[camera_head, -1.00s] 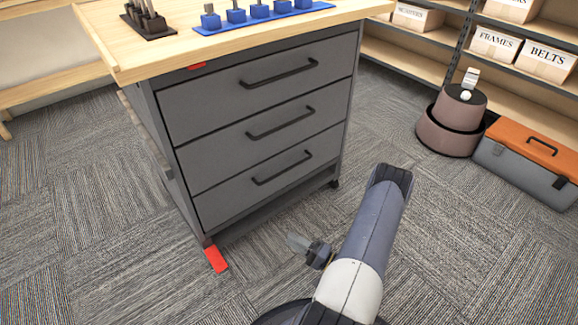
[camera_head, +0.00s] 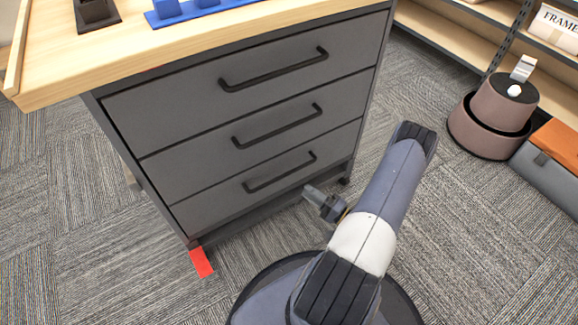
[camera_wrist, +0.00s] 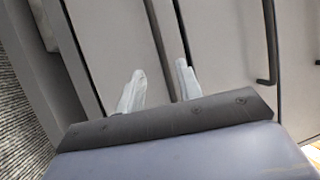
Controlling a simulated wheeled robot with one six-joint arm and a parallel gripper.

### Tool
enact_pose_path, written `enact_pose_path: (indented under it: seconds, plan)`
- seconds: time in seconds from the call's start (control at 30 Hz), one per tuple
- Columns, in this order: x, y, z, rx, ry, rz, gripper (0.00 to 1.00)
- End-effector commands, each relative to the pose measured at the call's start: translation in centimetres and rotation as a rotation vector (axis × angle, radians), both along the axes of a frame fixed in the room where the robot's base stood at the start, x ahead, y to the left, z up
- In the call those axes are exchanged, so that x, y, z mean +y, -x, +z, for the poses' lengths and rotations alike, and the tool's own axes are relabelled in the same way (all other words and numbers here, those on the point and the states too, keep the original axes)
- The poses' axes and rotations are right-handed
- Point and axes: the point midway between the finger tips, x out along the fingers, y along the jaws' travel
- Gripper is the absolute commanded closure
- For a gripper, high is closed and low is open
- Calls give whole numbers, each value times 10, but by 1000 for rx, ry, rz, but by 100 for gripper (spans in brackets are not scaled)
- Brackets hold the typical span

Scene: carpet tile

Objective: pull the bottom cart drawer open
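The grey cart (camera_head: 130,112) has three drawers, and all look shut. The bottom drawer (camera_head: 215,208) has a dark bar handle (camera_head: 280,177). My gripper (camera_head: 310,190) is low in front of the cart, a little below and right of that handle. In the wrist view my gripper (camera_wrist: 160,69) shows two pale fingers spread apart, with nothing held. A dark bar (camera_wrist: 155,35), which looks like the bottom handle, runs down the picture and lines up with the gap between the fingers. I cannot tell whether the fingertips reach around it.
The middle handle (camera_head: 278,127) and top handle (camera_head: 275,69) are above. A wooden top (camera_head: 210,35) with a blue holder (camera_head: 195,12) overhangs the drawers. A red foot (camera_head: 201,262) sticks out at the lower left. A brownish round bin (camera_head: 485,128) stands right. Carpet is clear in front.

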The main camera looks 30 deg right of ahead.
Motion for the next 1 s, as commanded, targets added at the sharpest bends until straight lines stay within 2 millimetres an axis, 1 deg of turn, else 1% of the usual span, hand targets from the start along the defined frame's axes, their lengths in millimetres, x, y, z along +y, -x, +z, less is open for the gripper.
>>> enact_pose_path:
  seconds: [0.17, 0.4, 0.6, 0.8, 1.0]
  plan:
    - [9, -18, 3, -1, 1, 5, 66]
    - [25, -51, 9, -2, 3, 6, 66]
    - [36, -76, 14, -2, 2, 4, 66]
    - [42, -90, 18, 0, 0, 2, 66]
    - [43, -93, 19, 0, 0, 0, 66]
